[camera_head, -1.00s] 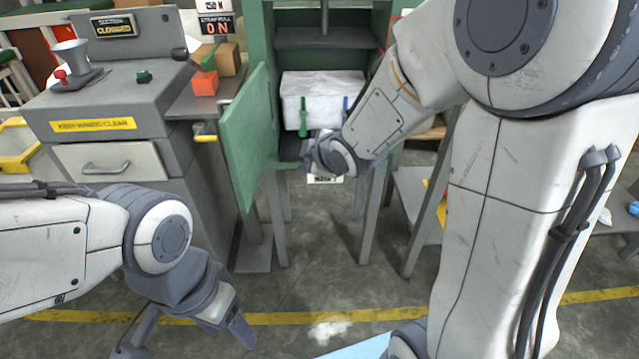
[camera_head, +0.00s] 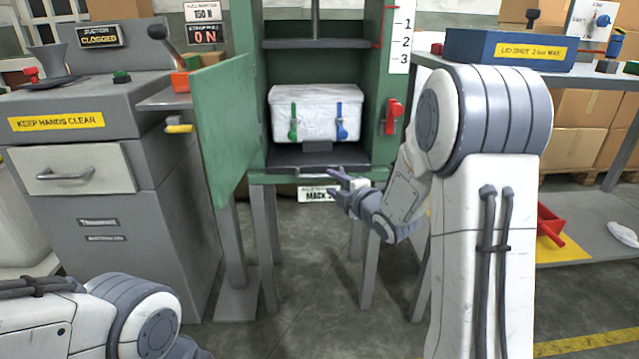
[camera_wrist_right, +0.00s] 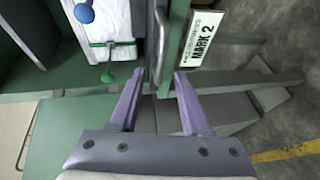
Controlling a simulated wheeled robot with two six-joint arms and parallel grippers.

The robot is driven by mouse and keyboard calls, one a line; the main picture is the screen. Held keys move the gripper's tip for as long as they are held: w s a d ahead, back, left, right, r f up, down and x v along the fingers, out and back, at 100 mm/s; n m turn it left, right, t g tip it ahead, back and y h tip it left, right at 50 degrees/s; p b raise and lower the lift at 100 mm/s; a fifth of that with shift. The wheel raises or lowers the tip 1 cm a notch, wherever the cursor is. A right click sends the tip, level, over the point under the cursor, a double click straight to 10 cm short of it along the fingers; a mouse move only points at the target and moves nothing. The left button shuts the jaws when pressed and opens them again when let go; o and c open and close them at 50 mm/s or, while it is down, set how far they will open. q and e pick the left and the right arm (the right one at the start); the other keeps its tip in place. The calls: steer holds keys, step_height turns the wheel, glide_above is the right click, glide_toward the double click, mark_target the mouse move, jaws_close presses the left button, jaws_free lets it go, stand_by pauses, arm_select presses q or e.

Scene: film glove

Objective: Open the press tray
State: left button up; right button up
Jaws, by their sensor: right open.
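The press is a green cabinet with its door (camera_head: 222,130) swung open to the left. Its dark grey tray (camera_head: 318,158) lies at the bottom of the opening and looks pushed in. A white box-like block (camera_head: 315,105) with a green lever (camera_head: 293,122) and a blue lever (camera_head: 341,122) stands on it. My right gripper (camera_head: 338,184) is open and empty, just below and in front of the tray. In the right wrist view, its spread fingers (camera_wrist_right: 158,95) point at a grey bar handle (camera_wrist_right: 160,45), apart from it. My left gripper is out of view.
A grey machine (camera_head: 85,180) with a drawer stands left. A red lever (camera_head: 393,115) is on the press's right post. A blue box (camera_head: 510,48) stands on the right bench. The floor before the press is free.

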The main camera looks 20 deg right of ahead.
mark_target(322, 177)
steer(key=b+x, duration=0.1)
steer(key=x, duration=0.5)
steer(key=shift+f+b, duration=0.15)
steer(key=shift+b, duration=0.15)
steer(key=shift+w+a, duration=0.1)
steer(key=shift+w, duration=0.6)
jaws_close()
stand_by(0.3)
